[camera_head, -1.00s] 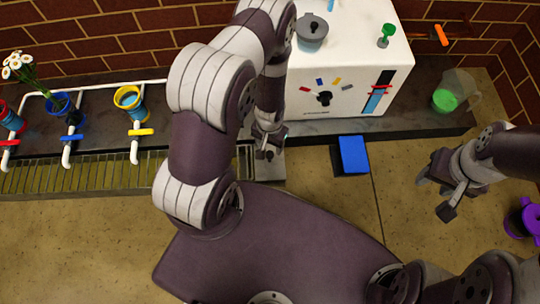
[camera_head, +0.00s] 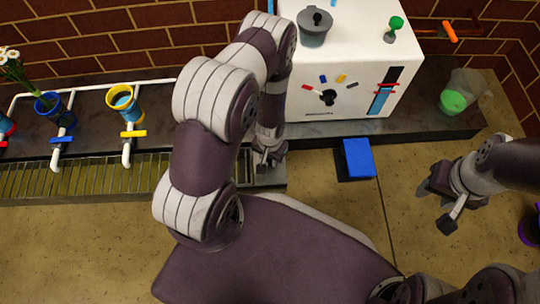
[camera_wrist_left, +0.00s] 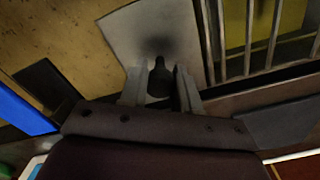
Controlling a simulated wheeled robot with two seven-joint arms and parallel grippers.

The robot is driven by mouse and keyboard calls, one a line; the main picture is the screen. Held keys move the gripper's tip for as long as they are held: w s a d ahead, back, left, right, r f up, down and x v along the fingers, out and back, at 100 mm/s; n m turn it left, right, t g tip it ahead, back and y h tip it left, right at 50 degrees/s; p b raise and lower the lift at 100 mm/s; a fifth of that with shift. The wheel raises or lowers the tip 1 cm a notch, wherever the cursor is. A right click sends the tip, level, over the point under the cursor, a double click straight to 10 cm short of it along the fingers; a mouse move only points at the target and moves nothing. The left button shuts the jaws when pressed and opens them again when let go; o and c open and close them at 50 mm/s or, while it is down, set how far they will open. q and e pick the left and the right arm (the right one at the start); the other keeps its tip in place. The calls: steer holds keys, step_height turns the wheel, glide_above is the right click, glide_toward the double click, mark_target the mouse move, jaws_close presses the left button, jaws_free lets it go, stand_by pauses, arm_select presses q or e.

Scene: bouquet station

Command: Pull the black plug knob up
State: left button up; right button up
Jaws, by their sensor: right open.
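The black plug knob (camera_wrist_left: 160,80) stands on a pale plate (camera_wrist_left: 138,30) beside a metal grate in the left wrist view. My left gripper (camera_head: 264,165) points down there, at the right end of the grate in the head view. In the left wrist view its two fingers (camera_wrist_left: 161,92) are on either side of the knob. I cannot tell whether they press on it or leave a small gap. In the head view the gripper hides the knob. My right gripper (camera_head: 437,208) is open and empty over the floor at the right.
A white machine (camera_head: 350,70) with a black dial stands behind my left gripper. A blue pedal (camera_head: 358,157) is on the floor to its right. Pipes with a yellow-handled valve (camera_head: 133,134) and a blue-handled valve (camera_head: 62,139) line the grate (camera_head: 80,180). A green-filled jug (camera_head: 453,101) stands at the right.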

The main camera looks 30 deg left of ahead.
arm_select(q)
steer(key=shift+r, duration=0.1)
steer(key=shift+r+p, duration=1.5)
steer(key=shift+p, duration=0.15)
steer(key=o, duration=0.9)
steer(key=shift+c, duration=0.2)
step_height(320, 180, up, 9)
steer(key=p, duration=0.9)
